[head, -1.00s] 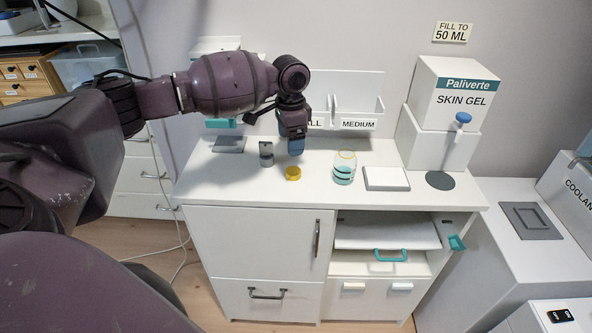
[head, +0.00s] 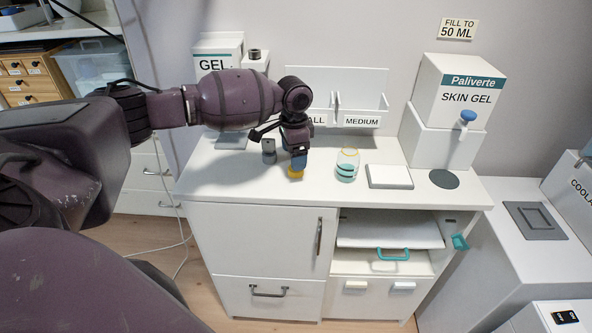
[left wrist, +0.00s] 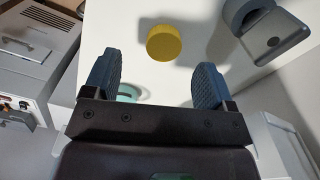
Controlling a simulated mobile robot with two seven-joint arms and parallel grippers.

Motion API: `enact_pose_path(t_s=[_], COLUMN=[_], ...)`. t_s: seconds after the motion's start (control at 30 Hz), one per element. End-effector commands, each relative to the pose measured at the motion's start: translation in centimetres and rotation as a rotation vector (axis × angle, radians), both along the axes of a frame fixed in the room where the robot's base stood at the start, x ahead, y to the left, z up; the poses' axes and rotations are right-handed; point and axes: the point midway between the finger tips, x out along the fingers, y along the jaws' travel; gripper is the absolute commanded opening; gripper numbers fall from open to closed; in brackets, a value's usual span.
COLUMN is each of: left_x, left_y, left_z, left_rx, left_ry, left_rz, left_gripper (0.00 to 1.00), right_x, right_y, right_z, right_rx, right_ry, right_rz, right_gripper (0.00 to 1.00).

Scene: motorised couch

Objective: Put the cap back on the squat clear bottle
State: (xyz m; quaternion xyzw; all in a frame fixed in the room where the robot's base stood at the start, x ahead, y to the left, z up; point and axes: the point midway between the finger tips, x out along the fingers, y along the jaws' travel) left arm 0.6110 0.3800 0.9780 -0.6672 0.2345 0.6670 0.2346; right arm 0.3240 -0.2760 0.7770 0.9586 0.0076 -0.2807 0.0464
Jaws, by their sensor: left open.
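The yellow cap (head: 295,174) lies on the white cabinet top, and it also shows in the left wrist view (left wrist: 163,43). My left gripper (head: 298,162) is right above the cap in the head view, fingers pointing down. In the left wrist view its two fingers (left wrist: 154,82) are open and apart, with the cap beyond the tips and nothing between them. The squat clear bottle (head: 347,165), with teal bands and an open-looking top, stands upright to the right of the cap. A teal edge, perhaps the bottle, shows beside the left finger. My right gripper is not in view.
A grey metal block (head: 268,150) stands just left of the gripper. A white flat pad (head: 389,176) lies right of the bottle, near the skin gel dispenser (head: 460,105). A white divided bin (head: 340,95) stands behind. The counter's front strip is clear.

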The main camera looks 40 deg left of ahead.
Motion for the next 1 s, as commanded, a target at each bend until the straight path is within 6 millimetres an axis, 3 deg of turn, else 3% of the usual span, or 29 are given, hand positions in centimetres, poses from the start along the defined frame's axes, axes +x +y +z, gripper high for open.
enact_pose_path(t_s=[0.17, 0.5, 0.87, 1.0], left_x=[0.1, 0.6, 0.5, 0.5], left_y=[0.1, 0.3, 0.3, 0.3], left_z=[-0.9, -5.1, -5.2, -5.2], left_rx=[0.000, 0.000, 0.000, 0.000], left_ry=[0.002, 0.001, 0.000, 0.000], left_rz=[0.001, 0.000, 0.000, 0.000], left_gripper=[0.78, 0.78, 0.78, 0.58], right_x=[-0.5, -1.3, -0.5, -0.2], right_y=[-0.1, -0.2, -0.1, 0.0], right_z=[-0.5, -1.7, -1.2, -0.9], right_rx=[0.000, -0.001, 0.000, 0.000], right_ry=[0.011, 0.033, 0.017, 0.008], right_rz=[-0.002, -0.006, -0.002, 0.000], right_gripper=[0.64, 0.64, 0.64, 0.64])
